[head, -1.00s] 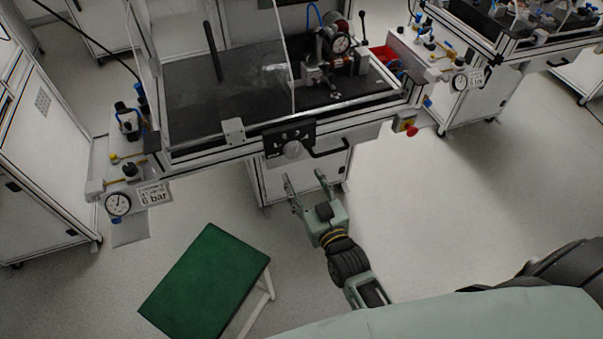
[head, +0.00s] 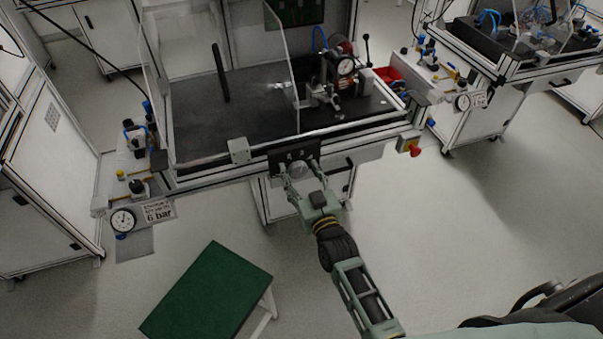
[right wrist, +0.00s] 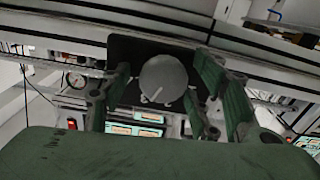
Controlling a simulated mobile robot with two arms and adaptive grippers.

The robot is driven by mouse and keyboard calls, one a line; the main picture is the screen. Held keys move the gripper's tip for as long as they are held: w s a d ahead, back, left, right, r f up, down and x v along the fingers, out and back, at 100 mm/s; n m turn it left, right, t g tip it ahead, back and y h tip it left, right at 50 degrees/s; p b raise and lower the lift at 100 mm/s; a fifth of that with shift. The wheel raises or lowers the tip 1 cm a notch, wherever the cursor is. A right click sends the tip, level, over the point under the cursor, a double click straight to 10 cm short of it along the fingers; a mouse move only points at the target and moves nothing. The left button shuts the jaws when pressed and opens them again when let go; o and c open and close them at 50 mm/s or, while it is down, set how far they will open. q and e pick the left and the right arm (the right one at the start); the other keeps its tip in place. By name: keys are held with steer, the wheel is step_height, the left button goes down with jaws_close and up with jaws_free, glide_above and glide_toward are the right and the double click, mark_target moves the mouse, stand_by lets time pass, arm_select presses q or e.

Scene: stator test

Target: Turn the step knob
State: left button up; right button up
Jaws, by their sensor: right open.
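The step knob (right wrist: 163,79) is a round grey knob on a black panel (right wrist: 122,52) at the front edge of the workbench. In the head view the knob (head: 297,170) shows at the tips of my right gripper (head: 297,174). In the right wrist view the open fingers of my right gripper (right wrist: 160,98) stand on either side of the knob, with gaps on both sides. I cannot tell how deep the fingertips reach along it. My left gripper is not in view.
The workbench (head: 215,180) carries a clear guard and a dial-gauge fixture (head: 343,68). A black handle (head: 345,172) sits just right of the knob, and a red emergency button (head: 415,152) farther right. A green-topped stool (head: 208,292) stands at lower left. The floor at right is clear.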

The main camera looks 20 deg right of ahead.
steer(key=shift+c, duration=0.7)
steer(key=c, duration=1)
steer(key=m, duration=0.4)
steer(key=shift+f+m+p, duration=0.1)
steer(key=shift+m+p, duration=0.2)
steer(key=shift+f+m, duration=0.1)
steer(key=shift+m, duration=2.1)
